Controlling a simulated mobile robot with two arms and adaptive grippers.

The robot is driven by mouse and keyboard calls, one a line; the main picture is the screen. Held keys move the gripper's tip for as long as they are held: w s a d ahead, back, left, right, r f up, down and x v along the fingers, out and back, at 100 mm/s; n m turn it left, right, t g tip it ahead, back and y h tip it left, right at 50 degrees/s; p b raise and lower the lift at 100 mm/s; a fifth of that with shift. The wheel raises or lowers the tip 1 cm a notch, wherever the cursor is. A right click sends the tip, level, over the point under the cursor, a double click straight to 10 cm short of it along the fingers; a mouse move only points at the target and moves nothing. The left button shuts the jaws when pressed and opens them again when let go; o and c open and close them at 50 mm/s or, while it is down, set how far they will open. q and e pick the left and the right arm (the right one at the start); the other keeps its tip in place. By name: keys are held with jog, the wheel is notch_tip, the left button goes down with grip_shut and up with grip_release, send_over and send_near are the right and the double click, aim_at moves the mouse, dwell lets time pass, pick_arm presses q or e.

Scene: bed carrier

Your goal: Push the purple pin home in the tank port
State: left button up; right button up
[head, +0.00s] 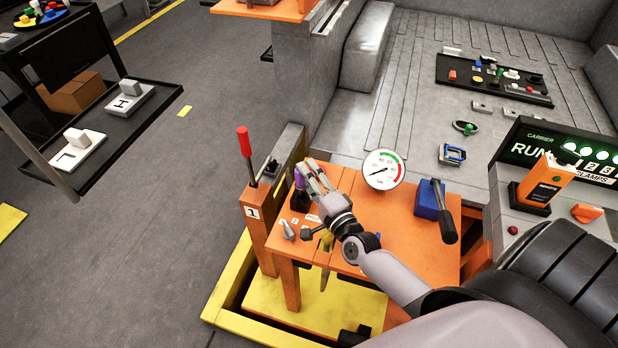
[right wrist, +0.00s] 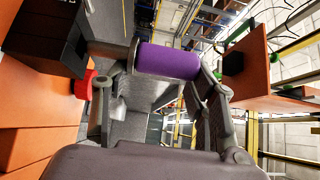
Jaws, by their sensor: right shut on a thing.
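The purple pin (head: 299,178) shows at the left edge of the orange table, above a small black block (head: 300,201) that looks like the tank port. My right gripper (head: 308,175) is shut on the pin, its fingers reaching in from the right. In the right wrist view the pin (right wrist: 168,61) is a smooth purple cylinder between the two fingers. My left gripper is not in view.
A red-handled lever (head: 245,142) stands left of the orange table (head: 400,225). A pressure gauge (head: 383,169) stands behind, and a blue block with a black-handled lever (head: 432,200) is at the right. A grey-white knob (head: 287,230) sits at the front left.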

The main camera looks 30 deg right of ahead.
jog(key=shift+f+b, duration=1)
jog(key=shift+f, duration=0.1)
dwell(0.3)
jog(key=shift+s, duration=0.1)
jog(key=shift+r+p, duration=0.3)
jog(key=shift+p, duration=0.15)
notch_tip(320, 180, up, 7)
jog(key=p, duration=0.6)
jog(key=shift+f, duration=0.2)
dwell(0.3)
